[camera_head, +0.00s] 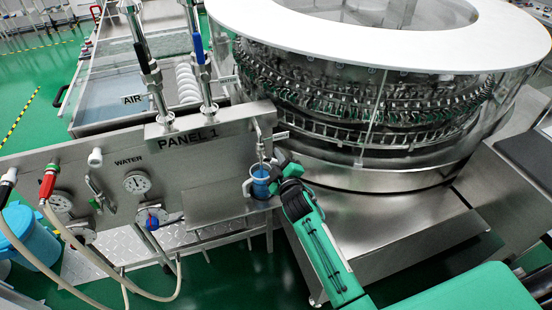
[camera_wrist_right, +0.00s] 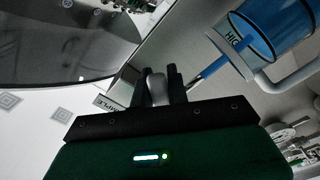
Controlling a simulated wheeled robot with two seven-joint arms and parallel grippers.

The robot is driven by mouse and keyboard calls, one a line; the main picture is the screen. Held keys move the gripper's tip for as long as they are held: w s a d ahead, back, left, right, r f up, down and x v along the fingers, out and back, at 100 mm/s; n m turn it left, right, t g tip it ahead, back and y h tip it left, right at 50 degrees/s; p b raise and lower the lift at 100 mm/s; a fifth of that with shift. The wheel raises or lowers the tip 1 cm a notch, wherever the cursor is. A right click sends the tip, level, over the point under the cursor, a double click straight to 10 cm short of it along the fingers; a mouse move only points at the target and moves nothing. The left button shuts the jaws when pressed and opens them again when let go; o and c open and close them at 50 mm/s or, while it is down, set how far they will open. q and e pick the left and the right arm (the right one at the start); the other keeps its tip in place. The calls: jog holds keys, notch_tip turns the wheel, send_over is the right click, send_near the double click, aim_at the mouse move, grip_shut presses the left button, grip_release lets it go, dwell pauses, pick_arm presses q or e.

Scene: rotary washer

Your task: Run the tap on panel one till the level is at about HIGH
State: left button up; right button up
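Panel one (camera_head: 215,152) is a grey steel panel lettered PANEL 1. Its tap (camera_head: 260,143) comes down at the right end. A blue cup (camera_head: 260,187) stands below the spout; in the right wrist view the cup (camera_wrist_right: 283,28) shows a partly visible HIGH mark and a white rim. A thin blue streak (camera_wrist_right: 212,68) lies between the tap and cup and looks like water. My left gripper is out of view.
The large round washer (camera_head: 370,125) stands close behind and right of my right gripper. A SAMPLE label (camera_wrist_right: 108,103) is beside the fingers. Left on the panel are a WATER gauge (camera_head: 137,182), valves and hoses (camera_head: 100,268). A blue bucket (camera_head: 30,238) stands at far left.

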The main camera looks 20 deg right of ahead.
jog(key=shift+d+r, duration=0.1)
grip_shut()
jog(key=shift+d+r+n+p, duration=0.15)
jog(key=shift+r+n+p, duration=0.35)
jog(key=shift+n, duration=0.75)
jog(key=shift+d+r+n+p, duration=0.2)
jog(key=shift+r+n+p, duration=0.3)
jog(key=shift+n, duration=0.8)
jog(key=shift+d+r+n+p, duration=0.15)
jog(key=shift+r+n+p, duration=0.35)
jog(key=shift+n, duration=0.75)
jog(key=o, duration=0.8)
grip_release()
jog(key=shift+r, duration=0.1)
jog(key=s+b, duration=0.1)
jog(key=s, duration=0.3)
jog(key=s+b, duration=0.1)
jog(key=s, duration=0.4)
jog(key=s+b, duration=0.1)
jog(key=s, duration=0.3)
jog(key=shift+s+d, duration=0.25)
jog(key=shift+s, duration=0.15)
